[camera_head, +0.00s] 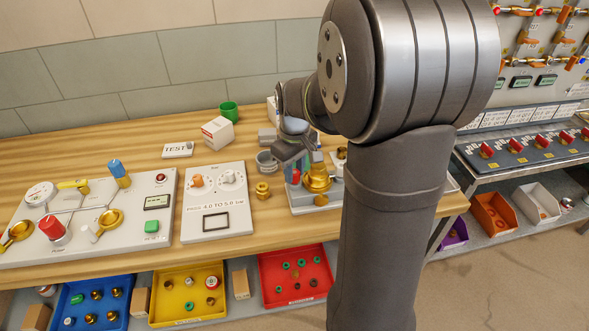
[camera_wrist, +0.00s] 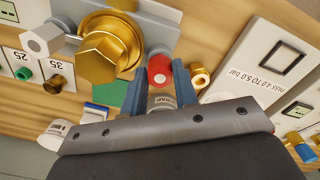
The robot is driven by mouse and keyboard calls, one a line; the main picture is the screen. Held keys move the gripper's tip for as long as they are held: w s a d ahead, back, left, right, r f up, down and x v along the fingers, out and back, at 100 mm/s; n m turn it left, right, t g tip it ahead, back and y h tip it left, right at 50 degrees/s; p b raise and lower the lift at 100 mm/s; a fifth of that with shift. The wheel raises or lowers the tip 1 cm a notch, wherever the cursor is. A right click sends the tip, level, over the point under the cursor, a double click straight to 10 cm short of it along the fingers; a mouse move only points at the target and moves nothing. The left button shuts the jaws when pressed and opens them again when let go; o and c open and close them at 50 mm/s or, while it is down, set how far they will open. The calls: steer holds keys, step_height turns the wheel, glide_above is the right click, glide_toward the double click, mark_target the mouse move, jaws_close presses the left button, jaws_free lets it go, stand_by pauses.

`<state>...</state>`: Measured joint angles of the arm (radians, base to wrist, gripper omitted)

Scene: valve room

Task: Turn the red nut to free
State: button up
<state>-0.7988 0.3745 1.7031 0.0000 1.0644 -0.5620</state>
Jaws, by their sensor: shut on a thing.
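The red nut (camera_wrist: 158,70) is a small hexagon with a pale spot on its face, beside a large brass hex fitting (camera_wrist: 105,50) in the wrist view. My gripper (camera_wrist: 161,78) has its two blue-grey fingers on either side of the nut, shut on it. A grey round part with partly readable lettering (camera_wrist: 162,102) shows between the fingers, nearer the palm. In the head view a bit of the red nut (camera_head: 295,177) shows beside the brass fitting (camera_head: 317,180), below my gripper (camera_head: 292,162). My arm covers part of the fixture.
A larger valve panel (camera_head: 85,215) is farther left. Wood at the back left is clear.

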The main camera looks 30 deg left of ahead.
mark_target(295, 172)
steer(key=shift+r, duration=0.1)
steer(key=o, duration=1)
step_height(295, 172, up, 17)
steer(key=shift+r, duration=0.2)
step_height(295, 172, down, 18)
steer(key=shift+r, duration=0.2)
stand_by(0.5)
